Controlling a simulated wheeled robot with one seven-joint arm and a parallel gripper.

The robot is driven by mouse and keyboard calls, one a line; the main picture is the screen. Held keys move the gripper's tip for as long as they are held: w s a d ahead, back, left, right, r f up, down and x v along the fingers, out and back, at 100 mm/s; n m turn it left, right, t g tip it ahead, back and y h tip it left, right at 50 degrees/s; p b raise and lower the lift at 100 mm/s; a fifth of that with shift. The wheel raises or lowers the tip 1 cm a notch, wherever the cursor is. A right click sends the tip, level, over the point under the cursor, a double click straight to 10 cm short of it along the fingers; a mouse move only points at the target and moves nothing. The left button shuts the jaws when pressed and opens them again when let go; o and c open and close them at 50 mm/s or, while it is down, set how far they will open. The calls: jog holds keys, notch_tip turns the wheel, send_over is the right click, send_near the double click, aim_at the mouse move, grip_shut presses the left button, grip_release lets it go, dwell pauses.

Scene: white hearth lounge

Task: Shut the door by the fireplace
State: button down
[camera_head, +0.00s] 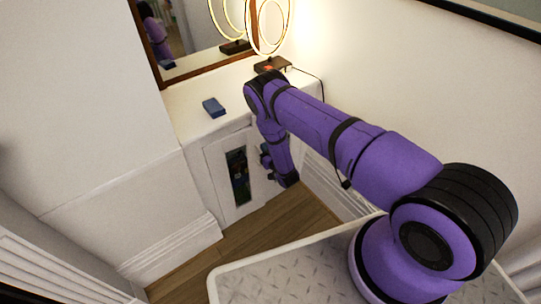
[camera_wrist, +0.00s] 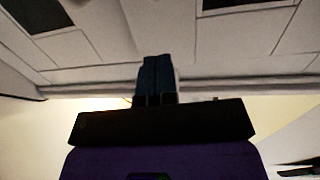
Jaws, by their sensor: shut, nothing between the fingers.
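A white door (camera_head: 214,172) with a narrow dark glass panel (camera_head: 239,176) is on the front of a low white cabinet in the head view, left of my forearm. I cannot tell from this angle whether it stands ajar or flush. My arm hangs down in front of the cabinet, just right of the door, and hides part of its right side. In the wrist view my gripper (camera_wrist: 157,64) is shut and empty, its dark fingers together, pointing at pale panelled surfaces. Whether it touches anything is unclear. The fireplace cannot be made out clearly.
On the cabinet top (camera_head: 185,100) lie a small blue box (camera_head: 213,107) and a ring lamp (camera_head: 269,30) with a cord, beside a wood-framed mirror (camera_head: 190,35). White walls close in left and right. Bare wooden floor (camera_head: 275,222) lies before the cabinet.

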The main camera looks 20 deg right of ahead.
aim_at(256, 137)
jog(key=shift+x, duration=2.55)
jog(key=x, duration=0.3)
jog(key=shift+w+r, duration=0.1)
jog(key=shift+r, duration=0.05)
